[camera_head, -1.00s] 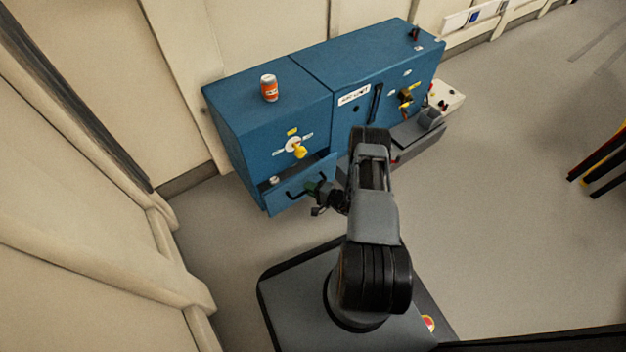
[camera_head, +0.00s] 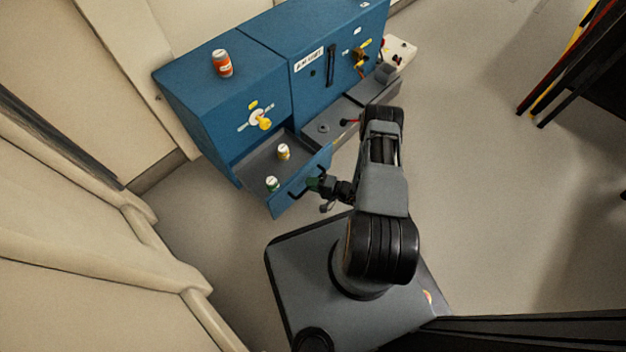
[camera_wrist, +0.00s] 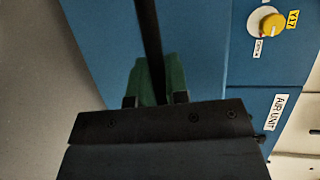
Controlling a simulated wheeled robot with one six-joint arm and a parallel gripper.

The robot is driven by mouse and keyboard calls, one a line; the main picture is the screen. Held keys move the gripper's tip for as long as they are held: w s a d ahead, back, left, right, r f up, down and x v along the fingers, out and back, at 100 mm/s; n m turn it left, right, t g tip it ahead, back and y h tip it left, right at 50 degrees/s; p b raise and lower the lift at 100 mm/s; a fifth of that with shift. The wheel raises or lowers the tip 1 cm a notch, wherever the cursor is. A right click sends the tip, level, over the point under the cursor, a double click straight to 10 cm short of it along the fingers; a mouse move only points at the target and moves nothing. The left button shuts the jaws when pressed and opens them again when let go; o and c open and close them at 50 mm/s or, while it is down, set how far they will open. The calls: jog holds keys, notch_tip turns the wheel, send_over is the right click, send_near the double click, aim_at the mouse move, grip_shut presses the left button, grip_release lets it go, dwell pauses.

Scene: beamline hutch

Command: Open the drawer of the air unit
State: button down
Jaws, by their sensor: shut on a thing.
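The blue air unit (camera_head: 338,52) stands against the wall in the head view. Its lower left drawer (camera_head: 283,203) is pulled out and its grey inside shows. In the drawer are a can with a yellowish side (camera_head: 283,152) and a green can (camera_head: 272,184). My gripper (camera_head: 314,184) is at the drawer front, shut on the dark drawer handle (camera_head: 296,193). The wrist view shows the green fingertips (camera_wrist: 158,80) around the dark handle bar (camera_wrist: 148,30). The "AIR UNIT" label shows at the right there. The exact finger contact is partly hidden.
An orange and white can (camera_head: 222,63) stands on the cabinet top. A yellow knob (camera_head: 264,123) is on the face above the drawer. A grey ledge (camera_head: 335,125) juts out to the right of the drawer. Floor is clear at right, up to a dark rack (camera_head: 580,60).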

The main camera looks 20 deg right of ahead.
jog(key=shift+s, duration=0.2)
jog(key=c, duration=1.1)
grip_release()
jog(key=shift+c, duration=0.2)
jog(key=shift+w, duration=0.1)
